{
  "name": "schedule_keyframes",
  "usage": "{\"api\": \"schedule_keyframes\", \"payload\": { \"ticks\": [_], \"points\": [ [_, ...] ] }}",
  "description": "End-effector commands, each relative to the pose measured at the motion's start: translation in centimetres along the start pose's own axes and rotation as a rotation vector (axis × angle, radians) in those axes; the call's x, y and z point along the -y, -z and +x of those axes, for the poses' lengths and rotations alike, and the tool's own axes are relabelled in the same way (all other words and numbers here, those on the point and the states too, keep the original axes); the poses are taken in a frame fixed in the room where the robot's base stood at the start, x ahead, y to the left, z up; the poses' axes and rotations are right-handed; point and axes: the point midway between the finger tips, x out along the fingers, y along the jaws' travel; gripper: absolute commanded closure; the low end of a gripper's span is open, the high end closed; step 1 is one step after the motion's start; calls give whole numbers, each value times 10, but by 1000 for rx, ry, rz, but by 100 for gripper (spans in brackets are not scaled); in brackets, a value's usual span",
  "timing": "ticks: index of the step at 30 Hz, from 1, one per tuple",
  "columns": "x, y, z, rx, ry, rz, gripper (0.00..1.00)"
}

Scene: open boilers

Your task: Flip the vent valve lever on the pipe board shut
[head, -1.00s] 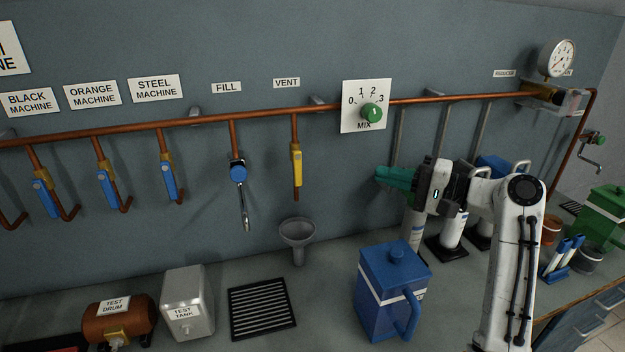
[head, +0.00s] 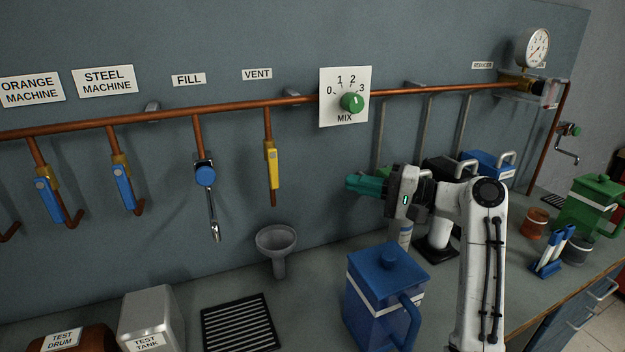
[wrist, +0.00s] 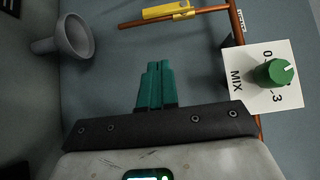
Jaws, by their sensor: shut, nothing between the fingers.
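The vent valve has a yellow lever (head: 271,165) on the copper drop pipe under the VENT label (head: 257,74). The lever hangs down in line with its pipe. In the wrist view the yellow lever (wrist: 167,11) lies along its pipe at the top of the picture, beyond my fingertips. My gripper (head: 351,183) has green fingers, which are together and empty. It points left toward the vent pipe and is apart from the lever, to its right and slightly lower. The fingers also show in the wrist view (wrist: 155,70).
A MIX dial with a green knob (head: 352,103) sits right of the vent pipe, above my gripper. A grey funnel (head: 277,241) stands below the vent pipe. A blue lidded jug (head: 385,295) stands on the counter below my arm. Blue levers (head: 125,187) hang further left.

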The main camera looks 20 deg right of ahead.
Motion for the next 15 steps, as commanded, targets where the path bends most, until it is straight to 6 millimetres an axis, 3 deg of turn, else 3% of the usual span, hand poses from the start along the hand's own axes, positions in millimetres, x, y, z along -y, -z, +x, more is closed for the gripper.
{"api": "schedule_keyframes", "payload": {
  "ticks": [5,15],
  "points": [
    [2,-1,22,4,-1,1,100],
    [3,-1,88,3,-1,1,100]
  ]
}}
